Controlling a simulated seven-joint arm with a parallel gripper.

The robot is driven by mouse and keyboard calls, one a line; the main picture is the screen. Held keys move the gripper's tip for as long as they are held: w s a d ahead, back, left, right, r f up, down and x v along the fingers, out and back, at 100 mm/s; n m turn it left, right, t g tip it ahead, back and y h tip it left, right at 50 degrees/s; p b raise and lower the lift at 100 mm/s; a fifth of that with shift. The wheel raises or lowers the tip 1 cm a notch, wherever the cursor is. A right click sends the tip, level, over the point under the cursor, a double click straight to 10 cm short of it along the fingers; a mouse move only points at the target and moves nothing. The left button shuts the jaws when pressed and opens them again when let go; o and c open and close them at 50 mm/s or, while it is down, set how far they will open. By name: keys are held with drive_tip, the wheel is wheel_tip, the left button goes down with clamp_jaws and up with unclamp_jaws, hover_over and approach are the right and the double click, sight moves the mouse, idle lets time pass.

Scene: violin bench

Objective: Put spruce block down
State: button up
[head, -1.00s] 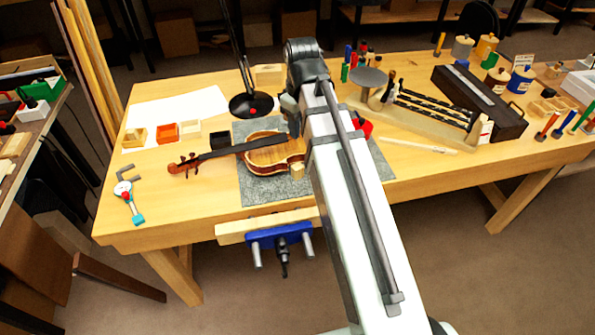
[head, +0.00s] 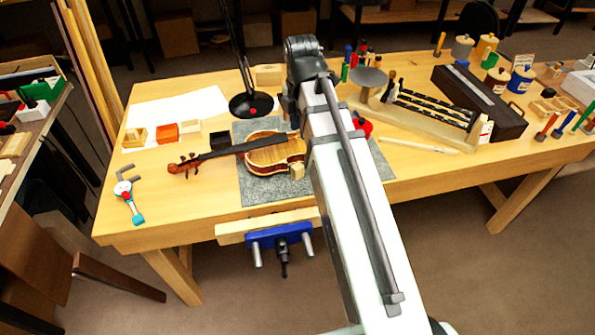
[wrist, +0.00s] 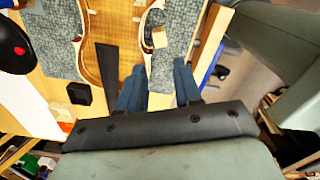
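A small pale wooden block, which looks like the spruce block (head: 297,171), rests at the lower right edge of the violin (head: 265,157), by the grey mat (head: 262,188). The wrist view shows the block (wrist: 159,38) beyond my fingertips, beside the violin body (wrist: 116,25). My gripper (wrist: 160,68) is open, with its two blue-grey fingers apart and nothing between them. In the head view my arm hides most of the gripper and part of the mat. Whether the block touches the violin is hard to tell.
A black lamp base (head: 251,105) stands behind the violin. Small open boxes (head: 166,132) sit to the left on white paper. A red object (head: 363,127) lies just right of my arm. A blue vise (head: 280,236) is on the front edge.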

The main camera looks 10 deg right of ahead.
sight(300, 165)
drive_tip(key=shift+f, duration=6.9)
drive_tip(key=shift+c, duration=0.4)
clamp_jaws()
